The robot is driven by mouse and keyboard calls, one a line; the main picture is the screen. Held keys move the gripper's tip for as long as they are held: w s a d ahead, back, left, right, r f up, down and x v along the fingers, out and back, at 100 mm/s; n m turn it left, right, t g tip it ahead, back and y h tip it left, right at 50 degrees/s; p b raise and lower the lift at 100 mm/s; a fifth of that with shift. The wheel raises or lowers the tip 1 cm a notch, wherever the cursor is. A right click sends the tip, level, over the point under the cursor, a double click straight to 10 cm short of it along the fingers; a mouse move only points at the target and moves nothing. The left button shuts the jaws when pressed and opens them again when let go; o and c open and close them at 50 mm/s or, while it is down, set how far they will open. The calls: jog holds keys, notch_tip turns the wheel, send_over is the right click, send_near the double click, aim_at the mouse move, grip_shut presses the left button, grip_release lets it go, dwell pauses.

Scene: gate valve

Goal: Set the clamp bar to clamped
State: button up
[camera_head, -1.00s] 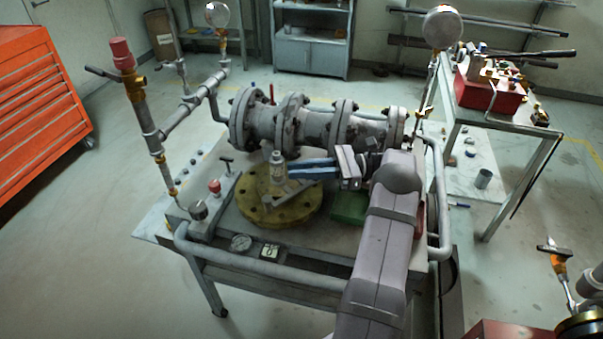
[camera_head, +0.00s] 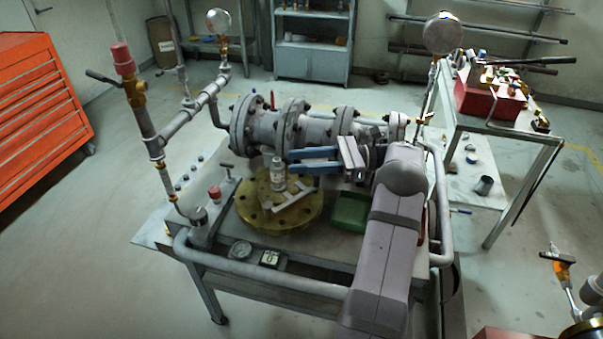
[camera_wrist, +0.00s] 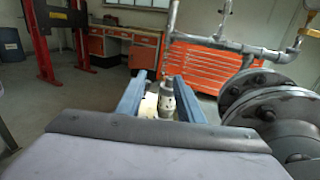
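A grey bar, which looks like the clamp bar (camera_head: 291,197), lies across the round yellow flange (camera_head: 252,213) on the bench. A short grey upright post (camera_head: 278,180) stands beside it on the flange. My gripper (camera_head: 289,161) has blue fingers pointing left, just right of and slightly above the post's top. In the wrist view the fingers are apart, and the post (camera_wrist: 167,103) shows in the gap ahead, nearer the right finger. Nothing is visibly held. The bar cannot be made out clearly in the wrist view, and I cannot tell its setting.
A large flanged pipe (camera_head: 315,132) runs close behind the flange. A green tray (camera_head: 350,209) lies right of it, beneath my arm. A vertical pipe (camera_head: 147,130) and small red-capped fitting (camera_head: 215,193) stand left. A tubular rail (camera_head: 260,272) edges the bench front.

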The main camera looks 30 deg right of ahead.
jog(key=shift+r, duration=2.6)
jog(key=shift+c, duration=0.7)
jog(key=shift+d, duration=0.1)
jog(key=c, duration=0.5)
jog(key=shift+m+t+h, duration=0.5)
jog(key=shift+t+h, duration=0.1)
jog(key=shift+t, duration=0.3)
jog(key=d, duration=0.1)
jog(key=s+d+r, duration=0.1)
jog(key=d, duration=0.1)
jog(key=s+d+r, duration=0.1)
jog(key=d, duration=0.1)
jog(key=shift+s, duration=0.25)
grip_shut()
jog(key=s+d+r+m+t+h+p, duration=0.1)
jog(key=s+d+r+m+t+h, duration=0.1)
jog(key=s+d+r, duration=0.3)
jog(key=s+d+r+m+t+h+p, duration=0.1)
jog(key=s+d+r+m+t+h, duration=0.2)
jog(key=s, duration=0.5)
jog(key=s+a+f+m+h, duration=0.1)
jog(key=f+h, duration=0.1)
jog(key=f, duration=0.6)
jog(key=s+a+f+m+h, duration=0.2)
jog(key=f+h, duration=0.1)
jog(key=f, duration=0.6)
jog(key=shift+g, duration=0.4)
